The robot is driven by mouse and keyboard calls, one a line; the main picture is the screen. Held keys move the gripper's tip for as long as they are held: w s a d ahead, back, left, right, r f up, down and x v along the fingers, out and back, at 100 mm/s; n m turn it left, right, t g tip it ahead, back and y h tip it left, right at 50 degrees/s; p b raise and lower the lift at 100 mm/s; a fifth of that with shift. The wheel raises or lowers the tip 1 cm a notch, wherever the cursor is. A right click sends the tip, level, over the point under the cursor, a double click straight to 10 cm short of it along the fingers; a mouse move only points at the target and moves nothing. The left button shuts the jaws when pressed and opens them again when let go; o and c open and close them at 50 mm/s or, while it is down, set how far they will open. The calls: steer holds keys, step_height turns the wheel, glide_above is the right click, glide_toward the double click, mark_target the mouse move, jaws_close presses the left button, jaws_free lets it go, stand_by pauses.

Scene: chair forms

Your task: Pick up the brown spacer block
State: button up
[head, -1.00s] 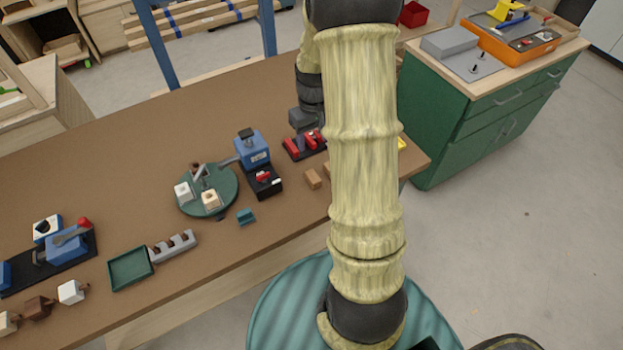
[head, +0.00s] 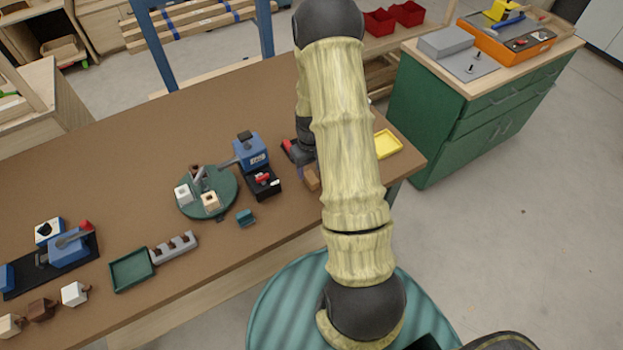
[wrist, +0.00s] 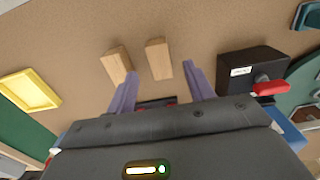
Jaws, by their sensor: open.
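Two similar light-brown wooden blocks lie on the brown table in the wrist view, and I cannot tell by colour which is the spacer block. One block (wrist: 158,58) lies ahead of the gap between my gripper's (wrist: 159,72) purple fingers. The other block (wrist: 117,64) lies beside it, by the left fingertip. My gripper is open, with nothing seen between its fingers. In the head view one brown block (head: 312,178) shows just left of my arm, close to a purple finger; the other is hidden behind the arm.
A black box with a red lever (head: 263,182) stands left of the block, with a blue device (head: 251,151) behind it. A yellow tray (head: 388,144) lies right of my arm. A green turntable (head: 228,186) and small teal piece (head: 246,217) are further left.

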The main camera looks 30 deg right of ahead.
mark_target(311, 177)
steer(key=shift+f+p, duration=0.8)
steer(key=shift+f, duration=1.75)
steer(key=shift+c, duration=0.2)
steer(key=c, duration=1.1)
steer(key=shift+r, duration=0.15)
step_height(311, 177, up, 10)
steer(key=shift+f+b, duration=0.15)
steer(key=shift+b, duration=0.75)
steer(key=shift+w, duration=0.1)
